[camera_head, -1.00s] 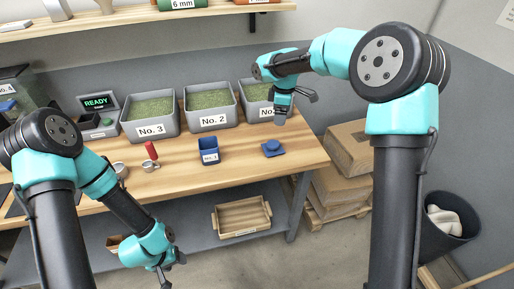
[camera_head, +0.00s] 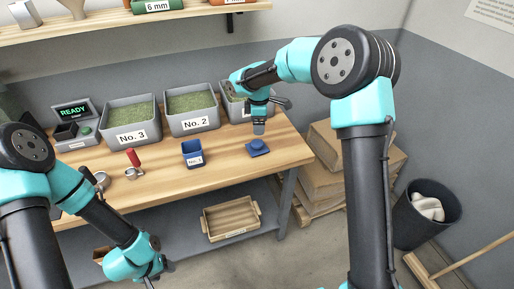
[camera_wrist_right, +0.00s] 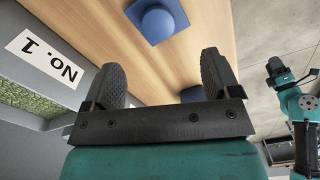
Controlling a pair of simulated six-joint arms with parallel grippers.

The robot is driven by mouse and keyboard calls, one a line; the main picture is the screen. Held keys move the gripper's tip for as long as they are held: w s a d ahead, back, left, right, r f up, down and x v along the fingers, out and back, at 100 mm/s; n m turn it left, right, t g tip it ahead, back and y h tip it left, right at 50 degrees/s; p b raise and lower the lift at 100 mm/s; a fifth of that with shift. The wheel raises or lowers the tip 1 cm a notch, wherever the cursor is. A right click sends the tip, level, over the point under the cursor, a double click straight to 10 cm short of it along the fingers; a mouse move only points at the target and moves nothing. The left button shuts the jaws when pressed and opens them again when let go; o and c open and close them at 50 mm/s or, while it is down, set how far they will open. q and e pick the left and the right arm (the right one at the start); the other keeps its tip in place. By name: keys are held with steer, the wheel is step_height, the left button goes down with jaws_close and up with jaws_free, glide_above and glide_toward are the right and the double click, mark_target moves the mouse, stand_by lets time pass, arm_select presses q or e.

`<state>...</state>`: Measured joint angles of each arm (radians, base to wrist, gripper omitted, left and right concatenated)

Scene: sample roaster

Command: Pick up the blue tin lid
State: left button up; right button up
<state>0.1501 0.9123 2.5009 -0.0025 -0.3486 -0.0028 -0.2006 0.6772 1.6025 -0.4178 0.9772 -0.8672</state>
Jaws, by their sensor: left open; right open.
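The blue tin lid (camera_head: 258,148) is a flat blue square with a round knob. It lies on the wooden bench near its right end. In the right wrist view the lid (camera_wrist_right: 157,22) shows beyond my fingertips, roughly centred between them. My right gripper (camera_head: 259,128) is open and empty, just above the lid and apart from it. Its two dark fingers (camera_wrist_right: 162,75) are spread in the wrist view. The blue tin (camera_head: 193,154) stands open to the left of the lid. My left gripper (camera_head: 160,275) is open, low in front of the bench.
Grey bins of green beans (camera_head: 193,112) stand along the back, the rightmost partly hidden by my right arm. A red-handled tool (camera_head: 133,160) and a metal cup lie left of the tin. A wooden crate (camera_head: 232,219) sits on the lower shelf.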

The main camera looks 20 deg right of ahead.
glide_above(257, 143)
steer(key=f, duration=0.5)
steer(key=shift+s+d+f, duration=0.2)
steer(key=shift+d+f, duration=0.05)
steer(key=shift+f, duration=0.05)
steer(key=shift+w+a+f, duration=0.1)
steer(key=shift+w+f, duration=0.05)
steer(key=shift+f, duration=1.15)
steer(key=shift+w+a+f, duration=0.1)
steer(key=shift+f, duration=1.2)
steer(key=shift+c, duration=0.2)
steer(key=c, duration=1)
